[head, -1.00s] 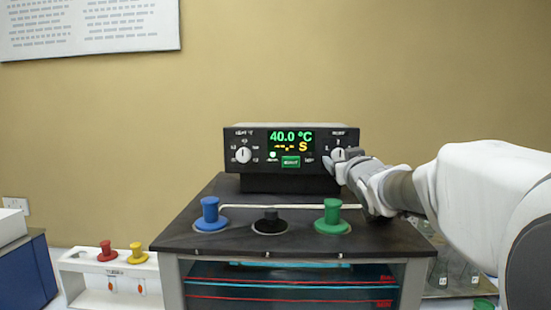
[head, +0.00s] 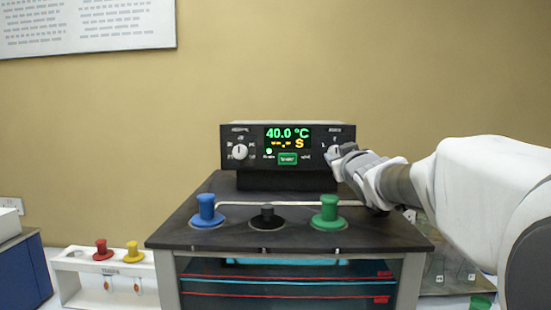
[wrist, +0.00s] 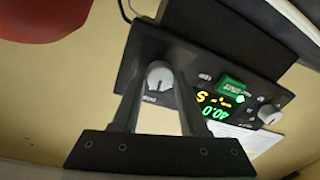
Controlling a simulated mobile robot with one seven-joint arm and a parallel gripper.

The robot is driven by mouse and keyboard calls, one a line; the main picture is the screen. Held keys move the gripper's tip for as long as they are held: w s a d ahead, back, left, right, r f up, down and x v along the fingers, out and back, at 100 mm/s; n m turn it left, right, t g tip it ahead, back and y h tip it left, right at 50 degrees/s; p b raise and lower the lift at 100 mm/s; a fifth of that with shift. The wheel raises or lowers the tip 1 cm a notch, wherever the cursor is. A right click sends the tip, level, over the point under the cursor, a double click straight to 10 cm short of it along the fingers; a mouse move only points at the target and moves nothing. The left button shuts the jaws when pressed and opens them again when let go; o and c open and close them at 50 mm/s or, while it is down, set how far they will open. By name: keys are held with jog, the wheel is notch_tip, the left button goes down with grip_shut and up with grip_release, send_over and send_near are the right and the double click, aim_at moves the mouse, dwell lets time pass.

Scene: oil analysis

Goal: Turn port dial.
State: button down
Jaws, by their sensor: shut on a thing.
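A black control box (head: 229,170) stands on the dark bench-top unit, with a lit display (head: 288,138) reading 40.0 °C in green and an S in yellow. A left dial (head: 239,151) and a right dial (wrist: 158,76) sit on its face, both pale and round. My gripper (head: 341,159) is at the right dial and partly covers it in the head view. In the wrist view my gripper's fingers (wrist: 160,80) lie on both sides of that dial, shut on it. Which labels sit around the dials is too small to read.
A white rack (head: 70,265) with red and yellow stoppers is at lower left. Glassware stands at lower right.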

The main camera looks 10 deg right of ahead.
jog(key=n+b, duration=0.2)
jog(key=n, duration=0.3)
jog(key=n+b, duration=0.1)
jog(key=n, duration=0.3)
jog(key=shift+r+n+g, duration=0.15)
jog(key=shift+n+g, duration=0.15)
jog(key=shift+n, duration=0.1)
dwell(0.5)
jog(key=shift+c, duration=2.2)
grip_release()
jog(key=shift+s, duration=0.1)
jog(key=s+a+r, duration=0.1)
jog(key=s+a, duration=0.1)
jog(key=s, duration=1.5)
jog(key=shift+a, duration=0.4)
